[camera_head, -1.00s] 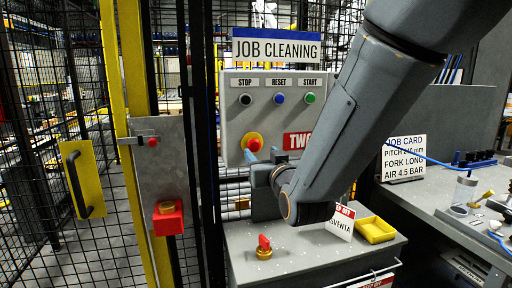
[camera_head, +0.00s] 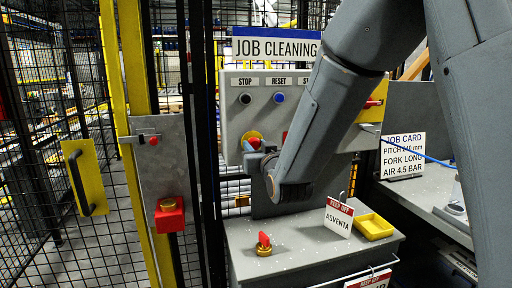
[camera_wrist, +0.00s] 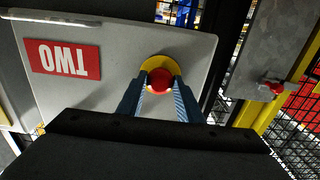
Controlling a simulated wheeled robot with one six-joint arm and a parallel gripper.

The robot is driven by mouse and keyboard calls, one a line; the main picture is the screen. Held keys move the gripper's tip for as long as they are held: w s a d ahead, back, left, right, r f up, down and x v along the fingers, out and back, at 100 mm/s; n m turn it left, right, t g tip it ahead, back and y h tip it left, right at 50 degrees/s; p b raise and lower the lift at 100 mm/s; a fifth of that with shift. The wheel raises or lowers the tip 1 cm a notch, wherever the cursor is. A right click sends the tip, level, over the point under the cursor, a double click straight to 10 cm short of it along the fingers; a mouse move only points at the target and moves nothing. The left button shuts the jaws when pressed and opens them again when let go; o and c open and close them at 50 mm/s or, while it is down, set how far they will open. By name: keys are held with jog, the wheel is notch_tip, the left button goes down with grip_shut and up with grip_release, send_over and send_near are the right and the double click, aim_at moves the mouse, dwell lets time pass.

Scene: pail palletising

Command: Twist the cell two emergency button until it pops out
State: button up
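The emergency button is a red knob on a round yellow plate (camera_head: 252,136), on the grey cell two control panel (camera_head: 232,120). In the wrist view the red knob (camera_wrist: 160,80) shows in front of the yellow plate (camera_wrist: 172,62), upside down with the red TWO sign (camera_wrist: 62,59). My gripper (camera_wrist: 159,92) has its two blue fingers apart, one on each side of the knob, with a narrow gap seeming to show at each side. In the head view my gripper (camera_head: 250,148) is at the knob's lower edge and partly covers it. Whether the fingers touch the knob cannot be told.
STOP (camera_head: 245,99) and RESET (camera_head: 279,97) buttons sit above on the panel; my arm hides START. A fence post (camera_head: 131,60) stands left.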

jog(key=c, duration=0.4)
jog(key=shift+c, duration=0.2)
jog(key=m+b, duration=0.2)
jog(key=m, duration=0.1)
jog(key=shift+f, duration=0.1)
jog(key=shift+m+b, duration=1.35)
jog(key=shift+m, duration=0.45)
jog(key=o, duration=1)
jog(key=shift+o, duration=0.2)
